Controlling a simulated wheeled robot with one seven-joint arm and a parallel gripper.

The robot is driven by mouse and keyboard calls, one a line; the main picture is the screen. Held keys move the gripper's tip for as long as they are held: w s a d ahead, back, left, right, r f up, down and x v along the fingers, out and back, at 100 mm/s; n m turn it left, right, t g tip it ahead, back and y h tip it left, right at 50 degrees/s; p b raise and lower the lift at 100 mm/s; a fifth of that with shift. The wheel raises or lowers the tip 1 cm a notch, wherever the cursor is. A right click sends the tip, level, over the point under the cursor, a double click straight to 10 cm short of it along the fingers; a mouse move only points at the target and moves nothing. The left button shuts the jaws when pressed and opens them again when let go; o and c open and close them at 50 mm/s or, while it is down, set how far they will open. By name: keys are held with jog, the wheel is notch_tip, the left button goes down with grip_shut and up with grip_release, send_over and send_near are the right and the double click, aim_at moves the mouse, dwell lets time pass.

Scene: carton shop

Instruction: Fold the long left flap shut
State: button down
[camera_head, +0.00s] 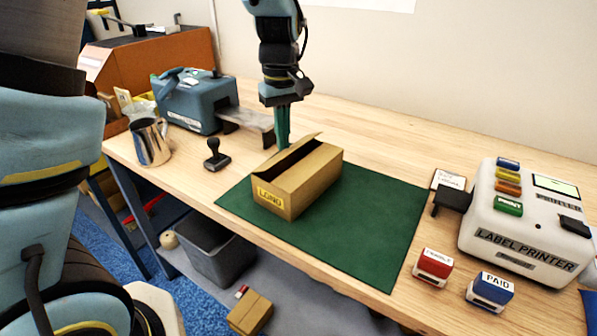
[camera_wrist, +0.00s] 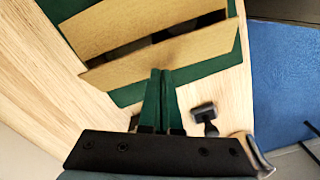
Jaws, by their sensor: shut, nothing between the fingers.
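The brown carton (camera_head: 312,183) sits on the green mat, with a yellow label on its near end. Its long left flap (camera_head: 290,149) is seen almost edge-on and stands partly raised, with a dark gap between it and the right-hand top panel. In the wrist view the nearer cardboard panel (camera_wrist: 190,52) and the farther panel (camera_wrist: 125,22) lie apart, with a dark slot between them. My gripper (camera_head: 283,140) points down just behind and left of the carton. Its green fingers (camera_wrist: 160,75) are together and empty, their tips at the nearer panel's edge; contact is unclear.
A black-handled stamp (camera_head: 214,156), a metal jug (camera_head: 151,142) and a blue-grey machine (camera_head: 190,100) stand to the left. The green mat (camera_head: 375,225) is clear right of the carton.

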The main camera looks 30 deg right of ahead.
jog(key=shift+s+d, duration=0.15)
jog(key=shift+s, duration=0.2)
jog(key=shift+s+d+f, duration=0.2)
jog(key=shift+s+f, duration=0.1)
jog(key=shift+s, duration=0.15)
notch_tip(320, 180, up, 7)
jog(key=p, duration=0.6)
jog(key=shift+r+p, duration=0.1)
jog(key=shift+p, duration=0.2)
